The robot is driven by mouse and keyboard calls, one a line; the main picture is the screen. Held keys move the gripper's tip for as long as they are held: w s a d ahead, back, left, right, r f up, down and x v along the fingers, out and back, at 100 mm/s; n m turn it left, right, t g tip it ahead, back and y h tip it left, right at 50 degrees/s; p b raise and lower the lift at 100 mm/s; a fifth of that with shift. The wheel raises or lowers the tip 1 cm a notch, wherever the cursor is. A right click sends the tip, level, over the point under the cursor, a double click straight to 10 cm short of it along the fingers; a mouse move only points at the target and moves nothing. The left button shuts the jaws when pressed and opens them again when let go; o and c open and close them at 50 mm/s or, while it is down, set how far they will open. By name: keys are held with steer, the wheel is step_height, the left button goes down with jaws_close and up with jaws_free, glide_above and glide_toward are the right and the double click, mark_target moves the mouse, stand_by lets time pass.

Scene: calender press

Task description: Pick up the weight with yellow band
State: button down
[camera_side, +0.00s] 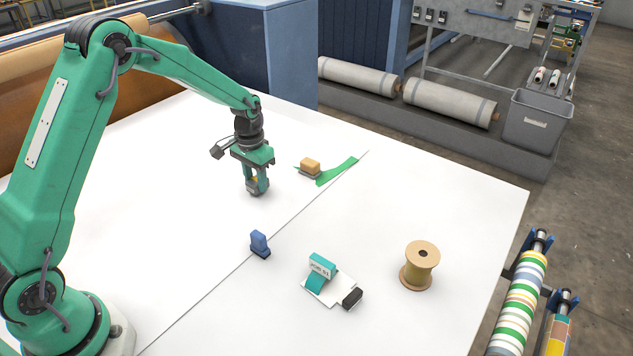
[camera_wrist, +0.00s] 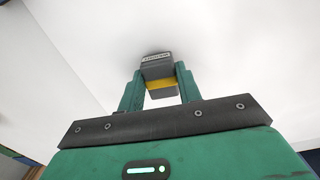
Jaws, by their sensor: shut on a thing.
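The weight with the yellow band (camera_wrist: 158,70) is a dark grey block with a yellow stripe and a small light label, seen in the wrist view. My gripper (camera_wrist: 158,88) is shut on it, with one green finger on each side. In the side view my gripper (camera_side: 257,184) points down near the middle of the white table (camera_side: 150,190). There the weight is mostly hidden between the fingers, with a bit of yellow showing. It is at or close to the table surface; I cannot tell whether it touches.
Open table lies left.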

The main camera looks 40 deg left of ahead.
step_height(320, 180, up, 3)
steer(key=shift+f, duration=0.2)
steer(key=s+d+r, duration=0.4)
steer(key=d+r, duration=0.3)
steer(key=d, duration=0.3)
steer(key=shift+s+d, duration=0.35)
steer(key=shift+s, duration=0.05)
